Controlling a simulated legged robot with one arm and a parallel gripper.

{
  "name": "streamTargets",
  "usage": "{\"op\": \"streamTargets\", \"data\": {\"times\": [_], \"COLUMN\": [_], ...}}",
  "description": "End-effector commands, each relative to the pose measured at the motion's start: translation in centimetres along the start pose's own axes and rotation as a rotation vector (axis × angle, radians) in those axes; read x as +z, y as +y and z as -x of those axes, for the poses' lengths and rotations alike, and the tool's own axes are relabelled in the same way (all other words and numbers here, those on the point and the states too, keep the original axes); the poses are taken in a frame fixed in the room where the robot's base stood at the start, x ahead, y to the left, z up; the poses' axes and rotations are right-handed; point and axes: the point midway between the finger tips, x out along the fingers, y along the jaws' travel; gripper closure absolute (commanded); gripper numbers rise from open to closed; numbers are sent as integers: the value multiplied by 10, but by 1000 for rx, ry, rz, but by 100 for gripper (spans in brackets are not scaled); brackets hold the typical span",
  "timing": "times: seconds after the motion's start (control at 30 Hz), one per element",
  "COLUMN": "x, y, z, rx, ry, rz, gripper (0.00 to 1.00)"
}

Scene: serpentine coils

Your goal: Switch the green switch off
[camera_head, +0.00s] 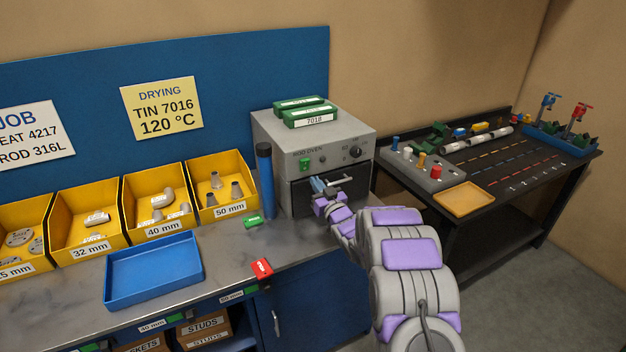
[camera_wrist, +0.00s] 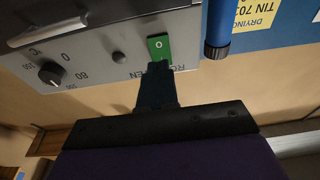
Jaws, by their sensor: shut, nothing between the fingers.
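The green switch (camera_head: 305,164) is on the front panel of the grey rod oven (camera_head: 275,148), at the left of the panel. In the wrist view, which is upside down, the green switch (camera_wrist: 159,44) shows a white "O" mark, and its other end is partly behind my fingers. My gripper (camera_head: 317,184) is shut and empty, in front of the oven and just below and right of the switch in the head view. In the wrist view my gripper (camera_wrist: 157,70) has its fingertips overlapping the switch's edge. I cannot tell whether they touch it or which way the switch is tilted.
The oven has a round dial (camera_head: 356,152) and a door handle (camera_head: 333,183) near my gripper. A blue tube (camera_head: 266,180) stands left of the oven. Green boxes (camera_head: 309,117) lie on top. A blue tray (camera_head: 153,270) and red block (camera_head: 262,268) are on the bench.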

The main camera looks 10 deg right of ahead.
Motion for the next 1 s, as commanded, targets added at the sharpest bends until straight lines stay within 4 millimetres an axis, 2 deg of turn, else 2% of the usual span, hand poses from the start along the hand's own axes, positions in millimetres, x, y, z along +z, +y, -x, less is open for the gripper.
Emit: {"op": "streamTargets", "data": {"times": [0.3, 0.5, 0.7, 1.0], "x": [2, 4, 3, 3], "y": [-4, -1, 1, -2], "z": [50, 76, 88, 88], "rx": [4, 4, 2, 1], "ry": [-11, -13, -7, -8], "rz": [3, -1, -1, 1], "gripper": [100, 100, 100, 100]}}
